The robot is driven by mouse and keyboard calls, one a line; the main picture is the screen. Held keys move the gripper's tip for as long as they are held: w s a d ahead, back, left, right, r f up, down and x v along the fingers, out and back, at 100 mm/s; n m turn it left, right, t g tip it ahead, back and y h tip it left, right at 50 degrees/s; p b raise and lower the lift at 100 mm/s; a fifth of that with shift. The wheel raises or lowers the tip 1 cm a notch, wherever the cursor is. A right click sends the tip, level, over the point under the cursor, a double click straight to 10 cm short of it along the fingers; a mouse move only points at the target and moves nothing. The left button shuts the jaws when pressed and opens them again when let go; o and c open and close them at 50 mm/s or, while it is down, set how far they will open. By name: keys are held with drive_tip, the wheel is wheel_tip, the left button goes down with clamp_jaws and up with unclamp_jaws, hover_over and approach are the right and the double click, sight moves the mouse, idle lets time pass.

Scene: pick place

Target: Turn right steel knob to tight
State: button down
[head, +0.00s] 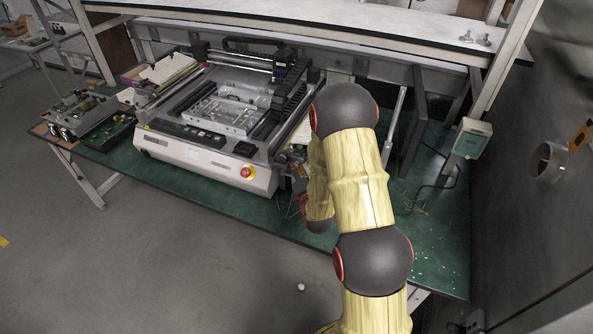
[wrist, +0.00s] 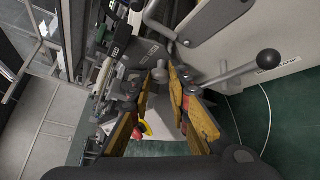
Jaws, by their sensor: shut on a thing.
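In the wrist view, a small grey rounded steel knob (wrist: 160,74) sits between the fingertips of my gripper (wrist: 160,79). My gripper's two yellow-brown fingers are closed on it from either side. The knob is at the side of the machine (head: 207,160), near its metal bars and brackets. In the head view my arm and wrist hide the knob and most of my gripper. Whether the knob is tight cannot be told.
A lever with a dark ball end (wrist: 268,58) sticks out right of my gripper in the wrist view. The green bench top (head: 440,255) is open at the right. A pale switch box (head: 472,138) is on the right post. Circuit boards (head: 80,112) lie at the left.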

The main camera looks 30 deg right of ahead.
drive_tip(key=shift+f+b, duration=0.25)
drive_tip(key=shift+b, duration=0.4)
drive_tip(key=m+t+b, duration=0.1)
drive_tip(key=m+b, duration=0.1)
drive_tip(key=b, duration=0.4)
drive_tip(key=f+m+t+b, duration=0.1)
drive_tip(key=m+t+b, duration=0.1)
drive_tip(key=b, duration=0.4)
drive_tip(key=shift+h+b, duration=0.3)
drive_tip(key=shift+b, duration=0.05)
drive_tip(key=shift+r+m+t+b, duration=0.1)
drive_tip(key=shift+m+t+b, duration=0.2)
drive_tip(key=shift+b, duration=0.15)
drive_tip(key=c, duration=1.7)
unclamp_jaws()
drive_tip(key=shift+r, duration=0.15)
drive_tip(key=shift+o, duration=0.2)
drive_tip(key=shift+s, duration=0.1)
